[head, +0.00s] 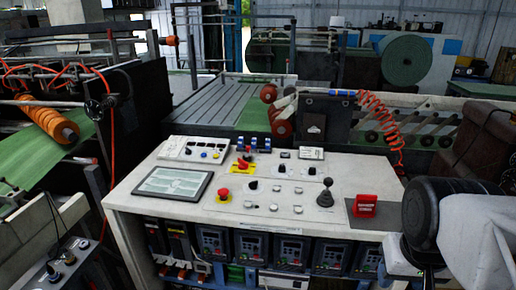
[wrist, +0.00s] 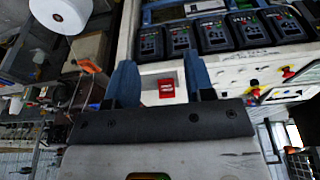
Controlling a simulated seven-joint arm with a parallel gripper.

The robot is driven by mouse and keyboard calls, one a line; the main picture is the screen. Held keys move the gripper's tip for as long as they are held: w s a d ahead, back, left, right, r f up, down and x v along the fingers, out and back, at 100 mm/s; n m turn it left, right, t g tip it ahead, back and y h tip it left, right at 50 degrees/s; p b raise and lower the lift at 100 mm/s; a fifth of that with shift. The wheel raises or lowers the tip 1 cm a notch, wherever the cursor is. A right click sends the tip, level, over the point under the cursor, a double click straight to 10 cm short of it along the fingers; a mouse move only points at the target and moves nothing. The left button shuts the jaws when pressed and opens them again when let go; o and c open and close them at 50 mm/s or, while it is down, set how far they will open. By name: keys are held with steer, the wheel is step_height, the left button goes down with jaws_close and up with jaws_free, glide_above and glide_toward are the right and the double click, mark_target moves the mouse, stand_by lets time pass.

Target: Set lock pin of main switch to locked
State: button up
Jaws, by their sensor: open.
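A red-and-yellow rotary switch (head: 243,163) sits on the console top near its back; it looks like the main switch, but its lock pin is too small to make out. A red block-like part (head: 364,207) stands on a dark plate at the console's right end. A red part with a pale label, apparently the same one, shows in the wrist view (wrist: 166,88). My gripper (wrist: 159,62) is open, its two blue fingers spread apart with nothing between them; the red part appears beyond, between them in the picture. In the head view my arm is at the right, its fingertips not visible.
The console top (head: 150,207) holds a red emergency button (head: 223,194), a display (head: 173,183), a black joystick (head: 325,195) and several knobs. Drive units (head: 213,243) fill the shelf below. An orange coiled hose (head: 383,125) hangs behind the console's right side.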

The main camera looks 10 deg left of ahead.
steer(key=w+a+r+n, duration=0.1)
steer(key=w+a+r, duration=0.25)
steer(key=w, duration=0.65)
steer(key=w+a+r+n, duration=0.15)
steer(key=w+r, duration=0.35)
steer(key=w, duration=0.5)
steer(key=n+g, duration=0.3)
steer(key=n, duration=0.4)
glide_above(248, 147)
steer(key=shift+m, duration=0.25)
steer(key=f, duration=1.2)
steer(key=shift+d+f, duration=0.3)
steer(key=shift+d, duration=0.05)
steer(key=shift+w+a+f, duration=0.15)
steer(key=shift+a+f, duration=0.2)
steer(key=shift+a, duration=0.05)
steer(key=shift+f, duration=3.9)
